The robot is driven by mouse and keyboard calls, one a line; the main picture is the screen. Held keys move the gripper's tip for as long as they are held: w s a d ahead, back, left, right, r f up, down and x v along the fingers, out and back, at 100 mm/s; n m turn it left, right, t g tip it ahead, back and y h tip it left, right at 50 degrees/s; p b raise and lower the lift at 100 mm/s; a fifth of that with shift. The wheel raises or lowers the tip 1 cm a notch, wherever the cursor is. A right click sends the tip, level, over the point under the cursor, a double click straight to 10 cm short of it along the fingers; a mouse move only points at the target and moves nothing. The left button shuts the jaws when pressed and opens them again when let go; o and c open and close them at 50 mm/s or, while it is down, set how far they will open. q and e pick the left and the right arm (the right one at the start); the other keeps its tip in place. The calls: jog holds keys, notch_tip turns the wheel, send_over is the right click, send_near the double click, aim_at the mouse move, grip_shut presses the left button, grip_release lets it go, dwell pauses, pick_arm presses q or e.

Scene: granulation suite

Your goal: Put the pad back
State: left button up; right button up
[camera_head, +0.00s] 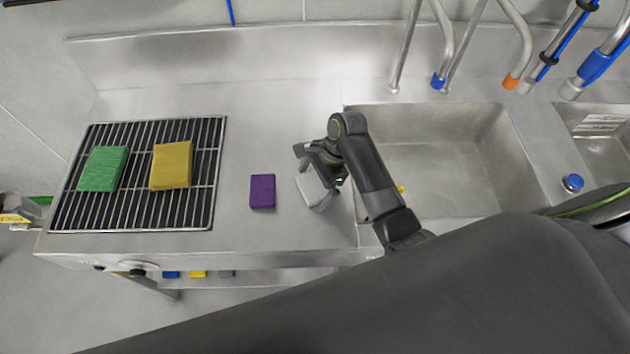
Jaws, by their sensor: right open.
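A green pad (103,169) and a yellow pad (171,166) lie apart on a dark wire rack (140,212) at the left of the steel counter. A purple pad (262,191) lies on the bare counter, right of the rack. A pale grey-white pad-like piece (310,191) is at the counter, left of the sink. My right gripper (317,176) is open right at this pale piece and partly covers it; I cannot tell whether they touch. My left gripper is not in view.
A steel sink basin (440,180) is right of my right gripper, with several pipes and taps behind it. A blue-capped item (572,183) stands right of the sink. Small coloured items lie on a lower shelf. Counter between rack and purple pad is clear.

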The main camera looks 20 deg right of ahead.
jog(key=p+v, duration=0.1)
jog(key=v, duration=1.1)
jog(key=shift+r, duration=0.2)
jog(key=shift+s+f, duration=0.1)
jog(key=shift+s, duration=0.05)
